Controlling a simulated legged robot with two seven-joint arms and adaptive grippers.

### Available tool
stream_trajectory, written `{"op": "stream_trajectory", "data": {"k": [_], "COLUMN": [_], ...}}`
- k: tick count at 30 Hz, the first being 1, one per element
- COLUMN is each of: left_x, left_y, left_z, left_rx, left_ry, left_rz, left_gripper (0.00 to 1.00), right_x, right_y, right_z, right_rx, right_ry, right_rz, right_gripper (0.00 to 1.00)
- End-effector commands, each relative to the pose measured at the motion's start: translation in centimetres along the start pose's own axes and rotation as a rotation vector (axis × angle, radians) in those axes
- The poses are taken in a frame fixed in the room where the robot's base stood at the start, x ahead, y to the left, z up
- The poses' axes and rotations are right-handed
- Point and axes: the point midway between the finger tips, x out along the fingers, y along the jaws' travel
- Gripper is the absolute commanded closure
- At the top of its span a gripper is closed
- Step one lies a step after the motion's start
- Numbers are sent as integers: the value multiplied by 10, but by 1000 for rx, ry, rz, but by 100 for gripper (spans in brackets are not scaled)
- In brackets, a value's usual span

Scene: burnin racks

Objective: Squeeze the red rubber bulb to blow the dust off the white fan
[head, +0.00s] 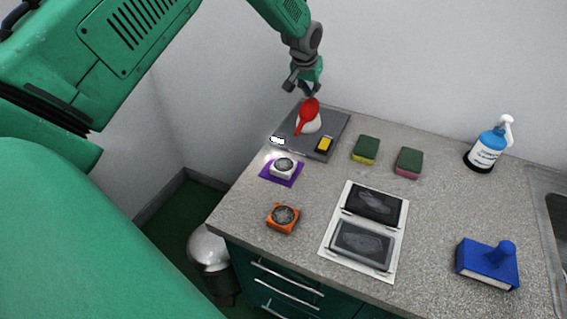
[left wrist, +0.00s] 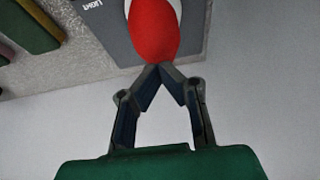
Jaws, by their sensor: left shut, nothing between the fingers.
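The red rubber bulb (head: 309,113) sits on a white rounded holder (head: 312,126) on a dark grey plate at the back of the counter, with its narrow end pointing down toward the front left. It also shows in the left wrist view (left wrist: 153,30). My left gripper (head: 309,93) is just above the bulb, its fingertips closed together and empty. In the left wrist view the fingertips (left wrist: 160,68) meet at the bulb's near end; I cannot tell if they touch it. The white fan (head: 284,167), with a dark grey round centre, lies on a purple mat (head: 270,176). My right gripper is not in view.
The grey plate (head: 296,146) holds a yellow block (head: 324,144). An orange fan (head: 284,218) lies nearer the front edge.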

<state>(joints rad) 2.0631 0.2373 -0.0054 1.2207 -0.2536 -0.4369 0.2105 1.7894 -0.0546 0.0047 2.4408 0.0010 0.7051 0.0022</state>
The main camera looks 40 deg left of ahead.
Motion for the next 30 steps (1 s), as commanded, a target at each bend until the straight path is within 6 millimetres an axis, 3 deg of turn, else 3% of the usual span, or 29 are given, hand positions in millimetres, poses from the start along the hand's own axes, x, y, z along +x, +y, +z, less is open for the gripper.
{"op": "stream_trajectory", "data": {"k": [25, 30], "left_x": [40, 36], "left_y": [0, 0], "left_z": [17, 16], "left_rx": [0, 0], "left_ry": [-3, -3], "left_rz": [0, 0], "left_gripper": [100, 100], "right_x": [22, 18], "right_y": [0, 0], "right_z": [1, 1], "right_rx": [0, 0], "right_ry": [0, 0], "right_rz": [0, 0], "right_gripper": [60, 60]}}
